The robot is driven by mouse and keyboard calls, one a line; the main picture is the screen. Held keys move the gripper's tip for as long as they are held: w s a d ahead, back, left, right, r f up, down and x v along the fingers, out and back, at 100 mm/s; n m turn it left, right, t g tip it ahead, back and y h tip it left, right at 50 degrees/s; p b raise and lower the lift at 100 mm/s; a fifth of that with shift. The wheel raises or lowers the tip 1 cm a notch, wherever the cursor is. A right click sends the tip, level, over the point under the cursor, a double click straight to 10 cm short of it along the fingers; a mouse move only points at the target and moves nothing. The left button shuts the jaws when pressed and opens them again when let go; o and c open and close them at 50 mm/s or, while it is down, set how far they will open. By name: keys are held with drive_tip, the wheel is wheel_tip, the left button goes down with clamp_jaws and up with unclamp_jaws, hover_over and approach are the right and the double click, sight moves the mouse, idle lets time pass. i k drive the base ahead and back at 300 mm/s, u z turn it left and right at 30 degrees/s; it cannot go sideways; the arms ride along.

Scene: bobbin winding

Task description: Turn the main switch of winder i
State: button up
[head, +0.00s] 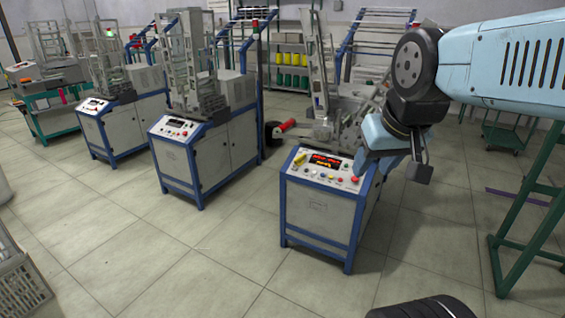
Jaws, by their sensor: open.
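The nearest winder (318,212) stands right of centre, a grey cabinet with a blue frame and a sloped control panel. Its panel carries a lit red display (325,161), a yellow part (299,159) at the left end, several small knobs and a red button (354,180) at the right. I cannot tell which part is the main switch, and no label is readable. My gripper (420,172) hangs to the right of this panel, open, with nothing seen between its fingers. My arm hides part of the winder's right side.
Two similar winders stand to the left, a middle one (180,165) and a farther one (100,130). A green cart (50,118) is at far left. A green frame (530,235) stands at right. Shelves (290,60) line the back. The tiled floor (200,255) in front is clear.

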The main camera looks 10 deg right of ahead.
sight(298, 161)
drive_tip(key=z, duration=0.2)
drive_tip(key=i, duration=0.9)
drive_tip(key=u, duration=0.1)
